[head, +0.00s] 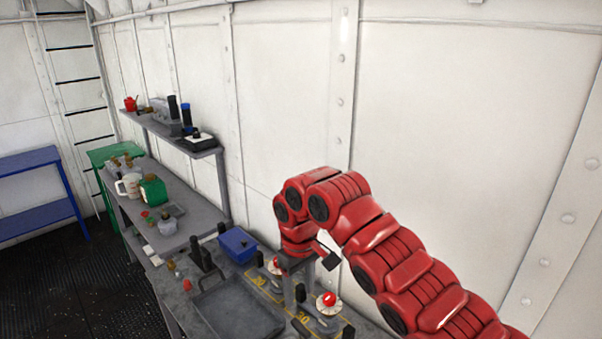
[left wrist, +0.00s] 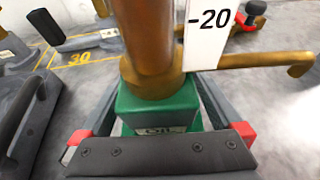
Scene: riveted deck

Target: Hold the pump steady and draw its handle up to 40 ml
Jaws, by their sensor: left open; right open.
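The pump shows in the left wrist view as a copper-coloured upright cylinder (left wrist: 146,40) on a green base (left wrist: 150,108) with partly readable lettering. A white scale strip (left wrist: 205,30) marked -20 stands beside the cylinder, and a brass bar (left wrist: 265,62) reaches right. The pump's top and handle are out of that view, and I cannot make the pump out in the head view. My left gripper (left wrist: 158,88) is open, its grey fingers on either side of the green base; contact cannot be told. My right gripper (head: 300,283) is open and points down over the bench, between two red-knobbed fittings.
A grey tray (head: 235,308) and a blue bin (head: 237,245) are on the bench left of my right gripper. A green can (head: 153,190) and a white jug (head: 129,186) stand farther back, under a shelf (head: 195,143). The wall is close behind the bench.

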